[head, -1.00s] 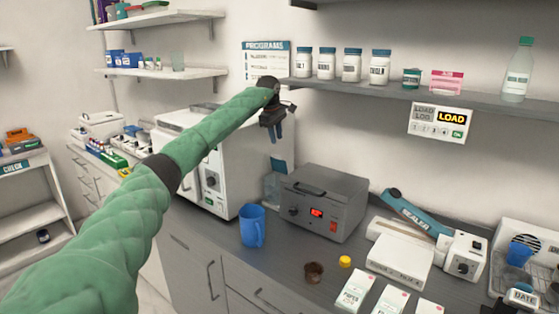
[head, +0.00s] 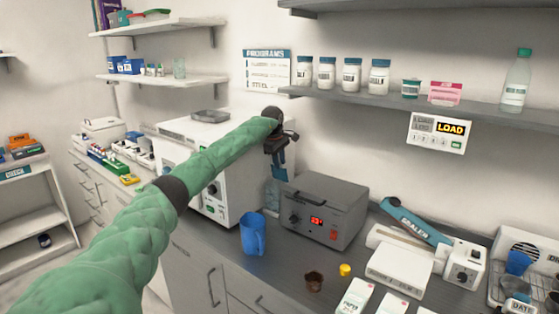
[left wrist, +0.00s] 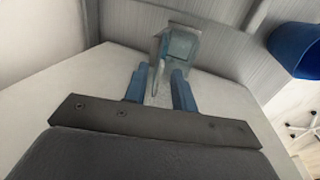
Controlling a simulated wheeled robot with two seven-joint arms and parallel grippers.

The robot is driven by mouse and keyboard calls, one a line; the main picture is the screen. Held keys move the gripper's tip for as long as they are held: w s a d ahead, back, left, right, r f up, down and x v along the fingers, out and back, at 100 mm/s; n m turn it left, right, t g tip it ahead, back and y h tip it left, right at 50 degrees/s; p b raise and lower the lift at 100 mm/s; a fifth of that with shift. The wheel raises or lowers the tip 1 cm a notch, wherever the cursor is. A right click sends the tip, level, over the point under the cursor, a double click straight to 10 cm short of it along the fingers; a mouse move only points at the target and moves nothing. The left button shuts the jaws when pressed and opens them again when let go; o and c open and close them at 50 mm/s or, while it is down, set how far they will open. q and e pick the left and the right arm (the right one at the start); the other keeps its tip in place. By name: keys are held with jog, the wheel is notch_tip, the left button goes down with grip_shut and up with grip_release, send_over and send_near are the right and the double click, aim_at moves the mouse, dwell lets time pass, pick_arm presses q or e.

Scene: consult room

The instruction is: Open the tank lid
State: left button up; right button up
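The white steriliser (head: 213,190) stands on the counter with a flat grey panel (head: 210,116) on its top. This panel may be the tank lid; I cannot tell for sure. My left gripper (head: 279,174) hangs pointing down by the steriliser's right side, above a pale translucent container (head: 272,198). In the left wrist view, its blue fingers (left wrist: 159,74) are apart. The translucent container (left wrist: 182,46) lies just beyond them, with a thin pale upright part (left wrist: 158,66) showing between the fingers. Contact is unclear. My right gripper is not in view.
A grey heater box (head: 325,208) with a top handle stands right of the gripper. A blue mug (head: 252,232) is in front, also in the left wrist view (left wrist: 296,42). A small brown cup (head: 314,281) and yellow cap (head: 345,269) are nearby. A shelf with jars (head: 352,76) overhangs.

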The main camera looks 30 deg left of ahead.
pick_arm(q)
jog(key=shift+f, duration=0.1)
grip_shut()
dwell(1.4)
